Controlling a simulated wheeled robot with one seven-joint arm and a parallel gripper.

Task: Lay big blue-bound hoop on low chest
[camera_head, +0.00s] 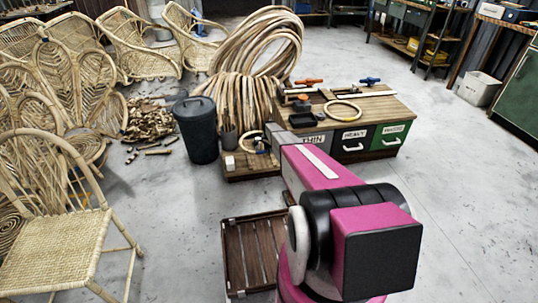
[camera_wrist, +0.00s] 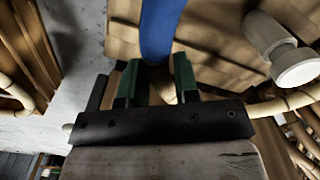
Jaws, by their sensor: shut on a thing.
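In the wrist view my gripper (camera_wrist: 159,82) has its green-padded fingers shut on a rattan piece with a broad blue binding (camera_wrist: 162,30). I take this as the blue-bound hoop; only part of it shows. The low chest (camera_head: 375,107) has a plank top and labelled drawer fronts, and stands beyond my arm in the head view. In that view my arm hides the gripper. A pale hoop arc (camera_head: 241,138) shows just left of the arm's end, over a low wooden platform (camera_head: 252,172); I cannot tell whether it is the held hoop.
A pale hoop (camera_head: 343,109) and clamps with orange (camera_head: 308,82) and blue (camera_head: 370,80) handles are on the chest top. A dark bin (camera_head: 197,130) stands left of the platform. A slatted crate (camera_head: 250,254) lies nearer. The floor to the right is clear.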

